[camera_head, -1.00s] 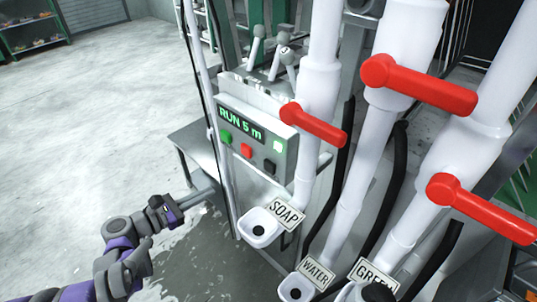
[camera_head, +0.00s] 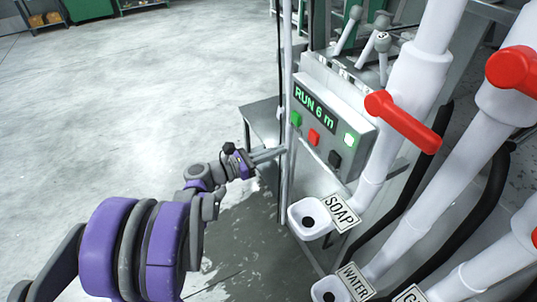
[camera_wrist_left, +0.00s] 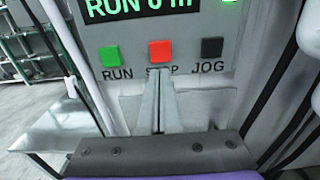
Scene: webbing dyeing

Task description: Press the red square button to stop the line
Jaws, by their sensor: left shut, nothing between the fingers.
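The red square button (camera_head: 314,137) sits on the grey control panel (camera_head: 350,115), between a green button (camera_head: 296,118) and a black button (camera_head: 334,158). In the left wrist view the red button (camera_wrist_left: 160,52) is above the STOP label, which is partly hidden by my fingers. The display (camera_head: 314,106) reads RUN 6 m. My left gripper (camera_head: 284,150) is shut and empty, just in front of the panel. In the left wrist view its closed fingertips (camera_wrist_left: 160,70) point up just below the red button; I cannot tell whether they touch the panel. My right gripper is out of view.
A thin white upright pole (camera_head: 285,110) stands near the panel's left edge. Below are white cups labelled SOAP (camera_head: 339,210) and WATER (camera_head: 356,282). White pipes with red lever handles (camera_head: 403,120) crowd the right. The floor at left is open.

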